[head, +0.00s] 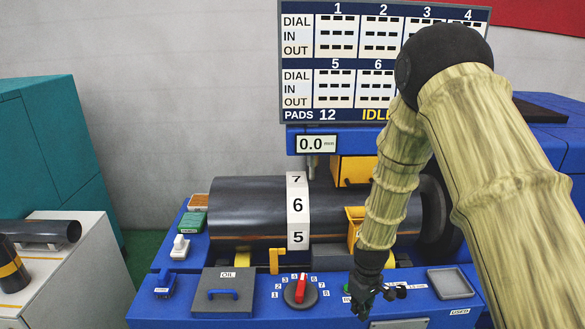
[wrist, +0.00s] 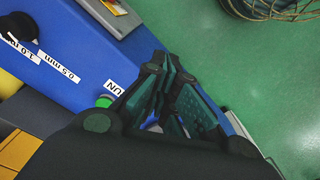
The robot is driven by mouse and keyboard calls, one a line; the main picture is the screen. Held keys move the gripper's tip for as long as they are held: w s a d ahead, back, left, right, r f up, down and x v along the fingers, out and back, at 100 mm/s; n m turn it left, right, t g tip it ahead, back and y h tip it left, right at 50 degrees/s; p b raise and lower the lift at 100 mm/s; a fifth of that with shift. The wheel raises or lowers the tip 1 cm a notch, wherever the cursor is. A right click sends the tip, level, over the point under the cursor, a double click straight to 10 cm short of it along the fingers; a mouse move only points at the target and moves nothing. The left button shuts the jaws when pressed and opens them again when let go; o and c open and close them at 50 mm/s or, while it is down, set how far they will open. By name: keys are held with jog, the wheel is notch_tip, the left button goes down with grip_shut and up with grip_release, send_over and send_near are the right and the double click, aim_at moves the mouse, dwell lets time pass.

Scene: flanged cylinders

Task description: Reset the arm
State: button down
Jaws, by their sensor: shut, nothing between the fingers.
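My arm comes in from the right of the head view and hangs down in front of the blue machine (head: 190,311). My gripper (head: 368,302) is at the machine's front panel, pointing down, with nothing held. In the wrist view my gripper (wrist: 168,72) has its fingers shut and empty, over the panel's edge with the green floor beyond. A green button (wrist: 105,101) with a partly hidden label lies just left of the fingers. Whether the fingertips touch the panel cannot be told.
A dark cylinder (head: 250,200) lies in the machine behind a numbered strip (head: 298,211). A red-handled dial (head: 300,289) and an oil lid (head: 222,294) are left of my gripper. A display board (head: 345,62) stands behind. A pale cabinet (head: 85,265) with cylinders is left.

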jog(key=s+d+f+m+b, duration=0.3)
jog(key=s+f+b, duration=0.1)
jog(key=s+f, duration=1.35)
jog(key=s+f+m+b, duration=0.2)
jog(key=s+f, duration=0.1)
jog(key=s, duration=0.6)
jog(key=s+f+m+b, duration=0.1)
jog(key=s+f, duration=0.3)
jog(key=s, duration=0.6)
jog(key=shift+s+d+f+m+b, duration=0.15)
jog(key=shift+s+f+m+b, duration=0.2)
jog(key=shift+b, duration=0.2)
